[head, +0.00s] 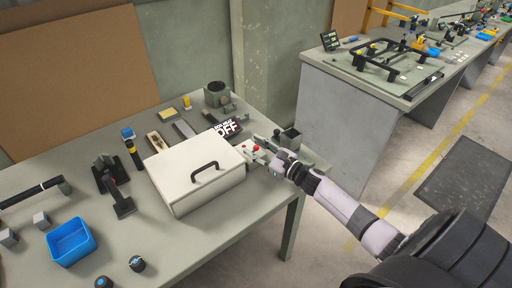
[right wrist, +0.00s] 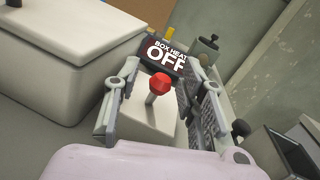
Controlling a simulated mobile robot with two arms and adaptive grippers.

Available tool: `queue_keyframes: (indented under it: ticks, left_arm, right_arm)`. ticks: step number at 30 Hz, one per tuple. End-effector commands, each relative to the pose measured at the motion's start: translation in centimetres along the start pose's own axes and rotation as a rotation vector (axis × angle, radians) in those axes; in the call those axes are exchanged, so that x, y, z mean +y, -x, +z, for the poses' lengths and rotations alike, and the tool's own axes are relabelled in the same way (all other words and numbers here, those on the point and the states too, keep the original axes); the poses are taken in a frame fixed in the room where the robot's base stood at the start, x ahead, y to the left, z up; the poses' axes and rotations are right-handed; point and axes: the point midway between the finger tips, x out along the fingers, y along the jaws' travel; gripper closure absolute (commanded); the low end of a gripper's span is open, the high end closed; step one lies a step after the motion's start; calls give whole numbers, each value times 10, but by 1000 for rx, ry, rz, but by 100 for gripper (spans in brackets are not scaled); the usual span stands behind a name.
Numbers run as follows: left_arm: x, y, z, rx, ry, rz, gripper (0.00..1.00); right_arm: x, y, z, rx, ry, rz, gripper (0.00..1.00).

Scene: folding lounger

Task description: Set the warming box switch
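The warming box (head: 190,182) is a white lidded box with a black handle on the table. It also shows at the left of the right wrist view (right wrist: 65,60). Beside it is a switch with a red knob (right wrist: 160,84) on a light base (right wrist: 150,117); the knob also shows in the head view (head: 256,148). A dark display (right wrist: 165,55) behind the switch reads "BOX HEAT OFF". My right gripper (right wrist: 158,95) is open, with its fingers on either side of the red knob; contact cannot be told. My left gripper is not in view.
A dark open-topped container (head: 290,138) stands just right of my right gripper, near the table edge. A blue bin (head: 71,242), a black stand (head: 112,182) and small tools lie left of the box. A second workbench (head: 385,75) stands at the right.

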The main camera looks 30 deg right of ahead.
Motion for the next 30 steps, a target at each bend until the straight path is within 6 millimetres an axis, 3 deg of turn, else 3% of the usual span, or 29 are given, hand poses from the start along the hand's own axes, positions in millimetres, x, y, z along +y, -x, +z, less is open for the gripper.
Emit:
queue_keyframes:
  ticks: [5,21,30]
  left_arm:
    - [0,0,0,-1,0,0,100]
    - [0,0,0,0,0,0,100]
    - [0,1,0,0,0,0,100]
  right_arm:
    - [0,0,0,0,-1,0,64]
    - [0,0,0,0,-1,0,100]
    - [0,0,0,3,-1,1,100]
